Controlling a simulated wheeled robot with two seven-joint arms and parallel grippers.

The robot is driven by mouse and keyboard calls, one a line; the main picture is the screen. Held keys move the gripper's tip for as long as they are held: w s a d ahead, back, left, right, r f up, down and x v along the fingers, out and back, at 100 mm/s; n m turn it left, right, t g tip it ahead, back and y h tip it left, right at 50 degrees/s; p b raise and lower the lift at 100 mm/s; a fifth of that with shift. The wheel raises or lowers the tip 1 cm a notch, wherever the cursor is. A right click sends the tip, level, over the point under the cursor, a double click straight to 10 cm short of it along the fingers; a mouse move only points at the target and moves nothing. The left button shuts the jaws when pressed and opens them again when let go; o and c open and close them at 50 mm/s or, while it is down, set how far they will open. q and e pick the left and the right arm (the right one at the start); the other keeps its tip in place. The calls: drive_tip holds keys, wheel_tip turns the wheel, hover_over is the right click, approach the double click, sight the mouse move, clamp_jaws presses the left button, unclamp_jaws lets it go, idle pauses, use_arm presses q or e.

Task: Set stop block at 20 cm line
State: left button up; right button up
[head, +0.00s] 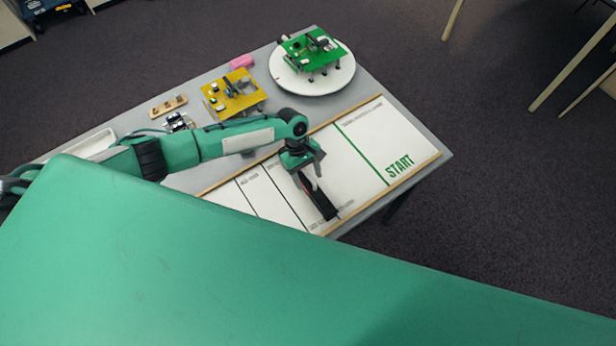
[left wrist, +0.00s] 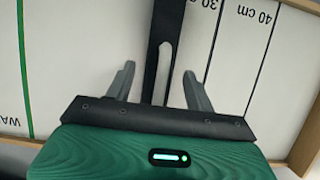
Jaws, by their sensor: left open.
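The stop block is a long black bar with a slot. In the head view the stop block (head: 322,204) lies across the white track board (head: 356,178), its far end hidden by my left gripper. In the left wrist view the stop block (left wrist: 149,50) runs between the fingers of my left gripper (left wrist: 159,76), which are open with a gap on both sides. The bar lies between a green line (left wrist: 25,80) and the 30 cm line (left wrist: 215,42); the 40 cm line (left wrist: 264,60) is further right. No 20 cm mark is readable. My right gripper is not in view.
A green board (head: 318,62) with parts stands on a white round plate (head: 338,85). A yellow board (head: 246,101), a pink block (head: 242,61) and a small wooden piece (head: 168,105) sit behind my left arm. Wooden rails (head: 416,169) edge the track.

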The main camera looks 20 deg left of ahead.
use_arm(q)
drive_tip(key=b+v, duration=0.2)
drive_tip(key=v, duration=0.7)
drive_tip(key=shift+w+a+r+b, duration=0.1)
drive_tip(key=shift+w+r+b, duration=0.05)
drive_tip(key=shift+r+b, duration=0.15)
drive_tip(key=shift+w+a+r, duration=0.15)
drive_tip(key=shift+r, duration=0.55)
drive_tip(key=shift+f, duration=0.1)
